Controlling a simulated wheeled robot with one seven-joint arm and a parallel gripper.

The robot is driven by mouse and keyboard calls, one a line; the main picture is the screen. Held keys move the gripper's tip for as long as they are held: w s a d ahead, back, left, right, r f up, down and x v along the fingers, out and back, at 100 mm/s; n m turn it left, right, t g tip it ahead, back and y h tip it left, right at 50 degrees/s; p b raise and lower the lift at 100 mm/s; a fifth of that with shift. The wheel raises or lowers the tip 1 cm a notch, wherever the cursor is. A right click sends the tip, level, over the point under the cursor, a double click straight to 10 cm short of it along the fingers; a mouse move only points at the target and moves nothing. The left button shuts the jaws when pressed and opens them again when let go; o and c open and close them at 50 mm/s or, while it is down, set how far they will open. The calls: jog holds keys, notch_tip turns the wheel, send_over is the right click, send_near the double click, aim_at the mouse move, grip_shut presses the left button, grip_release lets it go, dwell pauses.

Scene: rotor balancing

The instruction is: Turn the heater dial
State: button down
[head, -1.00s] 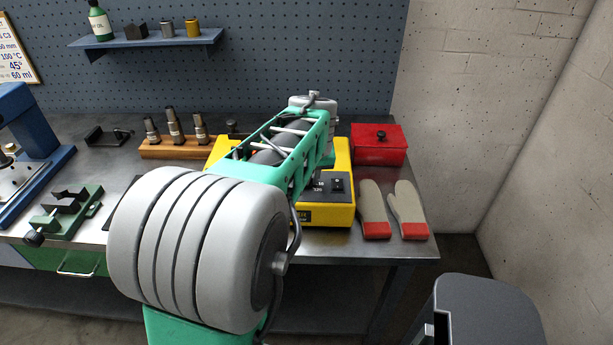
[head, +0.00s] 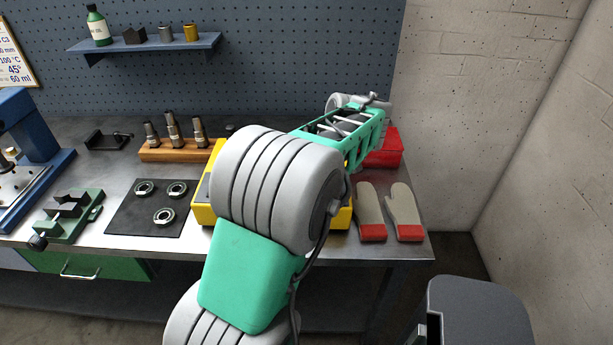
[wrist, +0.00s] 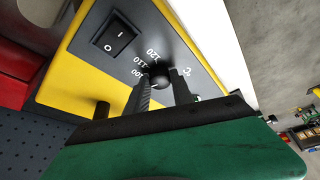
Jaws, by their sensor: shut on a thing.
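The yellow heater (head: 203,207) stands on the bench, mostly hidden behind my arm in the head view. In the wrist view its grey panel carries a rocker switch (wrist: 114,38) and a round black dial (wrist: 159,76) with printed marks, 100, 110 and 120 among them. My gripper (wrist: 160,82) is shut on the dial, with one finger on each side of it. The dial's pointer cannot be made out. My gripper is hidden in the head view.
A red box (head: 386,150) and two oven mitts (head: 371,208) are right of the heater. A dark mat (head: 133,222) with three metal rings, a wooden block (head: 180,153) with three metal pieces and a green fixture (head: 70,215) are to the left. A wall closes the right side.

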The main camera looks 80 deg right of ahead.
jog(key=shift+d+n+y+p, duration=0.1)
jog(key=shift+n+y+p, duration=0.55)
jog(key=shift+n, duration=0.95)
jog(key=c, duration=1.1)
grip_release()
jog(key=p+v, duration=0.2)
jog(key=v, duration=0.6)
jog(key=shift+p, duration=0.3)
jog(key=shift+f, duration=0.1)
